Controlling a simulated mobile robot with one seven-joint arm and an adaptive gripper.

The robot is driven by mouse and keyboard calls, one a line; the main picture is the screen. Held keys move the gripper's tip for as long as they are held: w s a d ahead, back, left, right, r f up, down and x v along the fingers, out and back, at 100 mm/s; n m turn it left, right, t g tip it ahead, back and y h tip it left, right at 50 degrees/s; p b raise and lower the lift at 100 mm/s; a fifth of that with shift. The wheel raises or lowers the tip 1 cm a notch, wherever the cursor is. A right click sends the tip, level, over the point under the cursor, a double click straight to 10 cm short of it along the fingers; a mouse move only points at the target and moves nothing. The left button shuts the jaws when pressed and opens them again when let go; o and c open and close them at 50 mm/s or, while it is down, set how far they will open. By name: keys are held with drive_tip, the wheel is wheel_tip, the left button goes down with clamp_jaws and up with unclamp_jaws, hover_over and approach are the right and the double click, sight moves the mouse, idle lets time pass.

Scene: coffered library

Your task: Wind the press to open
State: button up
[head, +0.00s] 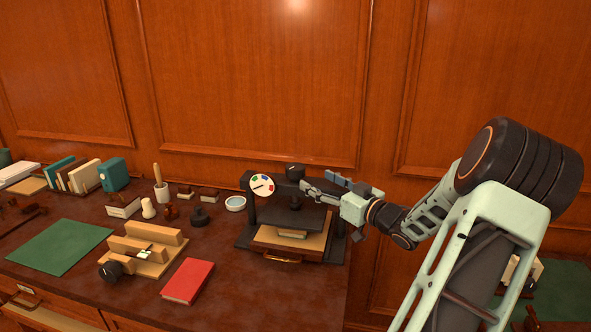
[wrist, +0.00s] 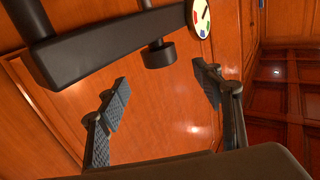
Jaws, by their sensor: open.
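The black press (head: 250,212) stands on the desk, with a dial (head: 262,186) on the front of its crossbeam, also in the wrist view (wrist: 199,17). Its round black knob (head: 294,171) tops a short shaft above the crossbeam. The pressing plate (head: 290,217) is low, close over a small stack of books (head: 292,234); any contact is hard to tell. My gripper (head: 308,187) is open and empty, just right of the knob. In the wrist view, the knob (wrist: 158,55) appears ahead of the spread fingertips (wrist: 160,85), not between the pads.
A brass-handled board or drawer (head: 283,258) projects at the press's front. A red book (head: 188,281), a wooden clamp-like fixture (head: 145,250), stamps and a round lens (head: 235,203) lie left of the press. The wood-panelled wall (head: 255,80) is close behind.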

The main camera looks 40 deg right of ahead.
sight(304, 171)
drive_tip(key=w, duration=1)
drive_tip(key=shift+w+a, duration=0.35)
drive_tip(key=c, duration=1.2)
drive_tip(key=shift+d+r+n+y+p, duration=0.1)
drive_tip(key=shift+r+n+y+p, duration=0.25)
drive_tip(key=shift+p, duration=0.6)
drive_tip(key=shift+n+y+p, duration=0.25)
drive_tip(key=shift+y+p, duration=0.25)
drive_tip(key=shift+y, duration=0.05)
drive_tip(key=shift+f+n+g+y+p, duration=0.2)
drive_tip(key=shift+n+g+y+p, duration=0.25)
drive_tip(key=shift+n+y, duration=0.65)
